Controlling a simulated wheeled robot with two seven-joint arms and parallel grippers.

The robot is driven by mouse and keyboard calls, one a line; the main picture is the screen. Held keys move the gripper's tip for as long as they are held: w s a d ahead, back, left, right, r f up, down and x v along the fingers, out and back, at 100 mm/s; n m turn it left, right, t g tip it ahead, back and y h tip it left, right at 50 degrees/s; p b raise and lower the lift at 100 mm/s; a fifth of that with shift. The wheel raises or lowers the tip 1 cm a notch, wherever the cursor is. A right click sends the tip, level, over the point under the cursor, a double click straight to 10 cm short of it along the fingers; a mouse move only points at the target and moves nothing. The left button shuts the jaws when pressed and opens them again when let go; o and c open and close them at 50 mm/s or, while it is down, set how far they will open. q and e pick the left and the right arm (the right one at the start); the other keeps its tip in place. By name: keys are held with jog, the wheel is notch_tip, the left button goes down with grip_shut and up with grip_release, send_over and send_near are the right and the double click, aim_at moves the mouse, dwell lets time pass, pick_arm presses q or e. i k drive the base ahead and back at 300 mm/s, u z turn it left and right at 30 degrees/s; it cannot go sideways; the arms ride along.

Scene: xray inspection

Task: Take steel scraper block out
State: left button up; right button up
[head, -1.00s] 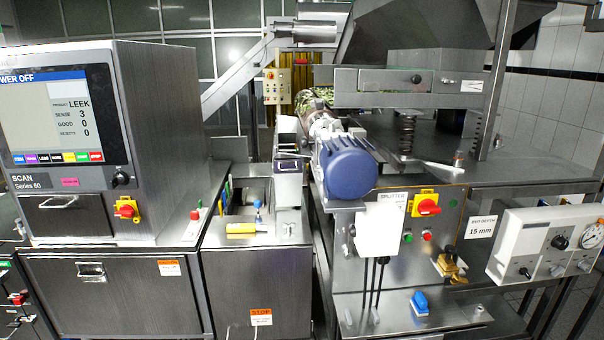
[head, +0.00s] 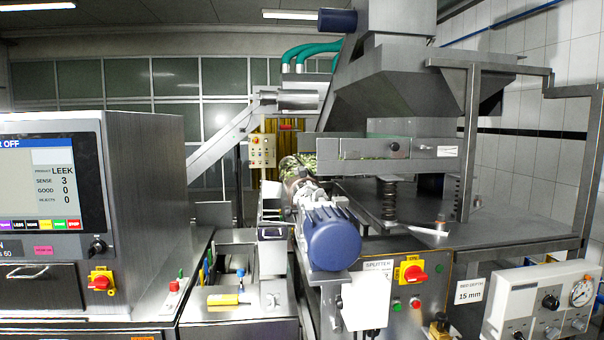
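I cannot pick out a steel scraper block for certain among the many grey metal parts in the head view. The X-ray scanner cabinet (head: 150,205) stands at the left, its screen (head: 50,185) reading OFF, LEEK and SENSE 3. To its right is a low steel unit (head: 235,325) with a yellow-handled item (head: 228,299) lying on top. A narrow steel chute (head: 271,248) stands behind it, beside a blue motor (head: 333,238). Neither of my grippers is in view.
The splitter panel (head: 402,305) with a red and yellow switch (head: 413,271) is at the lower right. A white gauge box (head: 540,305) stands beside it. A large steel hopper (head: 390,85) rises behind, over a flat steel table (head: 500,235). Green leafy matter (head: 302,162) lies behind the motor.

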aim_at(302, 171)
jog(key=u, duration=1.35)
jog(key=i, duration=1.65)
jog(key=z, duration=2.65)
